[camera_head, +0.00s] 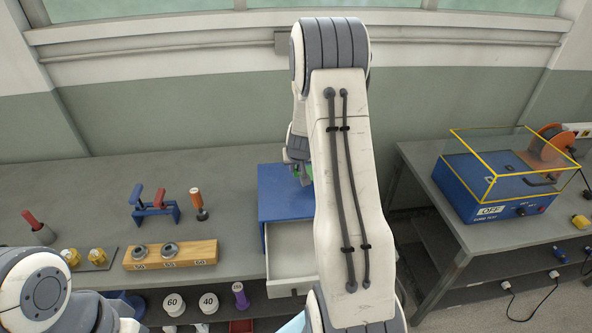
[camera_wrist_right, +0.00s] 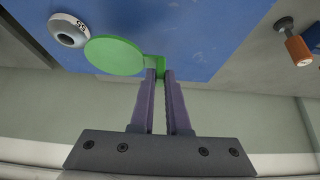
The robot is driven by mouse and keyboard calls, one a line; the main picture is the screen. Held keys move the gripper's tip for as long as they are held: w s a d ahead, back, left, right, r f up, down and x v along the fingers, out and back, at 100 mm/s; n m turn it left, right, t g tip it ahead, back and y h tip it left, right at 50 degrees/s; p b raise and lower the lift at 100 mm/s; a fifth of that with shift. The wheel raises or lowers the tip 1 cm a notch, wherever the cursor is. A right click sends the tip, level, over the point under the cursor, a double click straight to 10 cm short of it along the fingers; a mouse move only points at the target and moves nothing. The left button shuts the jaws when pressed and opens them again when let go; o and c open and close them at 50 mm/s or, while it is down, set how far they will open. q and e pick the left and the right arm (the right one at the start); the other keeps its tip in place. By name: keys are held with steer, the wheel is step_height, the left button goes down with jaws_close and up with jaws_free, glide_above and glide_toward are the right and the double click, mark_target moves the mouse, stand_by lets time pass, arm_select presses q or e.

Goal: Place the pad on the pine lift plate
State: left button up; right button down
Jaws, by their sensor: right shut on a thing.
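A flat green disc with a small tab, which I take for the pad (camera_wrist_right: 115,56), shows in the right wrist view. My right gripper (camera_wrist_right: 160,73) is shut on its tab. The disc is over the blue cabinet top (camera_wrist_right: 190,30); I cannot tell whether it touches it. In the head view my right gripper (camera_head: 300,174) is at the cabinet top (camera_head: 284,190), and only slivers of green show, the arm hiding the rest. I cannot surely identify the pine lift plate in either view. My left arm is at the lower left, its gripper out of view.
The cabinet's drawer (camera_head: 290,250) is open. A wooden block (camera_head: 170,254) with grey rings, an orange-handled tool (camera_head: 197,200) and a blue stand (camera_head: 155,205) are left. A blue tester (camera_head: 490,190) stands right.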

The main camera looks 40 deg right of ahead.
steer(key=shift+f+b, duration=1.65)
steer(key=shift+f, duration=0.4)
steer(key=shift+f, duration=0.25)
steer(key=c, duration=0.9)
jaws_free()
steer(key=shift+r, duration=0.15)
